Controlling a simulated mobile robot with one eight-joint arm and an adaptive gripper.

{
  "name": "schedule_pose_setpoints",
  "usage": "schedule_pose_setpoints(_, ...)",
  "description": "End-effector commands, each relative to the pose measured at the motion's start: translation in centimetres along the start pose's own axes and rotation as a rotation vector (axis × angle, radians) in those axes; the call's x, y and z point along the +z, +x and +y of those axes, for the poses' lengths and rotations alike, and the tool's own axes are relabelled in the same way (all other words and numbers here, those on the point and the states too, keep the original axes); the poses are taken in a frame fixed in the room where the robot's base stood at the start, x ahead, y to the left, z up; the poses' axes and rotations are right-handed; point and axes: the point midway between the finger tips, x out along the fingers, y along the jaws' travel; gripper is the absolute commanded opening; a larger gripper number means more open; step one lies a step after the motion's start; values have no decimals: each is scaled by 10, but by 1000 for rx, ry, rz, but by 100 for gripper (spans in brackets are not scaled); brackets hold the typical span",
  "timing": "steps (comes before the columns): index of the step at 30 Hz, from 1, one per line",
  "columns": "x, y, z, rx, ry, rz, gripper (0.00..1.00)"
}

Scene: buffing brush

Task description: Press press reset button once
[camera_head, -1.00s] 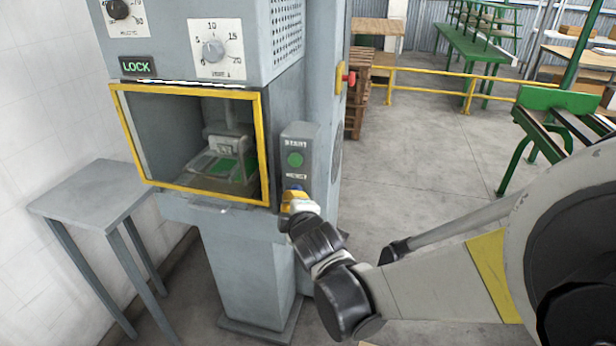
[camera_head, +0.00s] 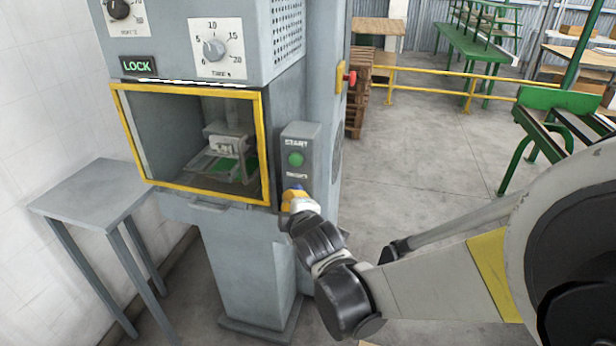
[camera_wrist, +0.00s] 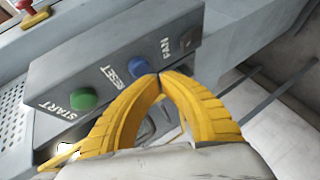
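The blue reset button (camera_wrist: 140,68) sits on the grey control panel (camera_wrist: 115,72), under the word RESET, between the green START button (camera_wrist: 84,99) and a dark button marked FAN (camera_wrist: 189,38). My gripper (camera_wrist: 158,80) is shut and empty. Its yellow fingertips meet at the lower right edge of the blue button and partly cover it; I cannot tell whether they touch it. In the head view my gripper (camera_head: 294,194) is at the lower part of the control box (camera_head: 311,160), below the green START button (camera_head: 295,159).
The grey press (camera_head: 250,240) has a yellow-framed window (camera_head: 262,150) and a lit LOCK sign (camera_head: 138,66). A red button (camera_head: 351,77) is on its right side. A small grey table (camera_head: 95,188) stands at left.

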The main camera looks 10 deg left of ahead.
Motion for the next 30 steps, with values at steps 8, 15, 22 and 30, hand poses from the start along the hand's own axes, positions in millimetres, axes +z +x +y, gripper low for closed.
schedule_pose_setpoints(8, 4, 6, 3, 0, 0, -1, 0)
schedule_pose_setpoints(15, 4, 6, 4, 0, 0, 0, 0)
schedule_pose_setpoints(22, 4, 7, 4, 0, 0, 0, 0)
schedule_pose_setpoints(30, 5, 10, 5, 0, -1, 0, 0)
